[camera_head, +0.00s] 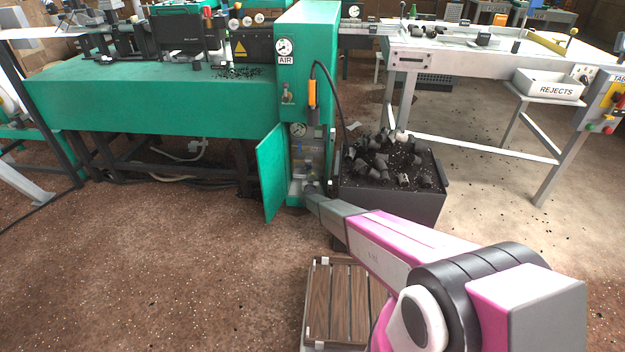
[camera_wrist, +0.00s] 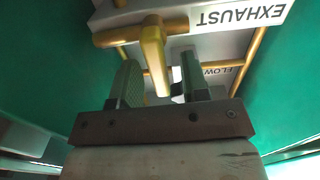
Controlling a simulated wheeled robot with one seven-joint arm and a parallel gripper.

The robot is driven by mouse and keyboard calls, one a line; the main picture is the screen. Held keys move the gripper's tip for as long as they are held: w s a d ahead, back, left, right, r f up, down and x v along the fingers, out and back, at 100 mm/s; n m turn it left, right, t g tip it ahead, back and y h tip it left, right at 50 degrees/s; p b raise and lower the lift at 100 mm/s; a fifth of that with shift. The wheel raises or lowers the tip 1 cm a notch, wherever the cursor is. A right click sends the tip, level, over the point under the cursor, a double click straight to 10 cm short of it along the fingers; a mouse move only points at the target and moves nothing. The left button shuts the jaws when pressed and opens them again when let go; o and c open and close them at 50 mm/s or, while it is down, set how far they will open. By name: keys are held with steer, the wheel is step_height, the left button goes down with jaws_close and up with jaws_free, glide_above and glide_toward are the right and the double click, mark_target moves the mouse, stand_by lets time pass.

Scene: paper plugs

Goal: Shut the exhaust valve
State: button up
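The exhaust valve shows in the wrist view as a brass lever (camera_wrist: 153,56) on a brass body, next to a white plate reading EXHAUST (camera_wrist: 240,15). My gripper (camera_wrist: 159,66) is open, with one finger on each side of the lever and a gap visible on both sides. Contact with the lever cannot be made out. In the head view my gripper (camera_head: 312,190) reaches into the low opening of the green cabinet (camera_head: 305,22), and the valve is too small to tell there.
The green cabinet door (camera_head: 271,172) stands open on the left. A dark bin (camera_head: 400,205) full of black fittings is close on the right. A hose hangs from the cabinet front. A wooden slatted platform (camera_head: 342,300) lies below my arm. A FLOW label (camera_wrist: 222,71) sits behind the fingers.

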steer(key=s, duration=1.1)
steer(key=shift+a, duration=0.2)
